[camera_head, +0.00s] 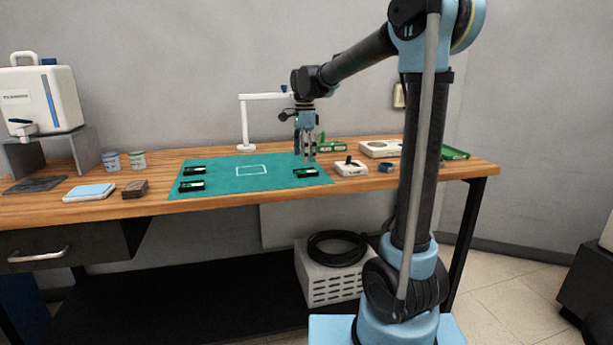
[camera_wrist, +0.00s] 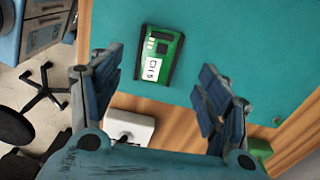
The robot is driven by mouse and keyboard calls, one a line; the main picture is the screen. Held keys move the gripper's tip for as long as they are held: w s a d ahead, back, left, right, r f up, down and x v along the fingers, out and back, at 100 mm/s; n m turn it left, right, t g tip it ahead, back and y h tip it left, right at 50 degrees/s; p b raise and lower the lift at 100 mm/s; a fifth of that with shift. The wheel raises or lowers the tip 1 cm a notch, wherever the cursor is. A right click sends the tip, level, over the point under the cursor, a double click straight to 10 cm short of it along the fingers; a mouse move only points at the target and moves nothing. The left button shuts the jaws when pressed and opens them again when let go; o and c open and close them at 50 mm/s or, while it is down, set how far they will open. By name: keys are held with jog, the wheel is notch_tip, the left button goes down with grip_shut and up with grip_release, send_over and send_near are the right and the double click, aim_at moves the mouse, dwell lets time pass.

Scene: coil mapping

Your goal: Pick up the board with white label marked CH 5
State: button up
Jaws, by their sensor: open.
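A green board (camera_wrist: 163,45) with dark parts and a white label (camera_wrist: 152,69) lies on the teal mat (camera_wrist: 225,35) in the wrist view. The label's small print looks like CH 5. My gripper (camera_wrist: 161,64) is open, its two fingers spread to either side of the board and apart from it. In the head view my gripper (camera_head: 308,158) points down above the board at the mat's right side (camera_head: 306,173). Two other boards, an upper one (camera_head: 195,171) and a lower one (camera_head: 191,186), lie on the mat's left; their labels are unreadable here.
A white outlined rectangle (camera_head: 251,170) marks the mat's middle, which is clear. A white box with a black knob (camera_head: 350,167) stands right of the mat. A white lamp-like stand (camera_head: 246,125) rises behind. A green item (camera_head: 332,147) lies behind my gripper.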

aim_at(306, 170)
jog(key=shift+d+f, duration=0.15)
jog(key=shift+f, duration=1.2)
jog(key=shift+d+f, duration=0.1)
jog(key=shift+f, duration=1.25)
jog(key=shift+c, duration=0.2)
jog(key=c, duration=1.1)
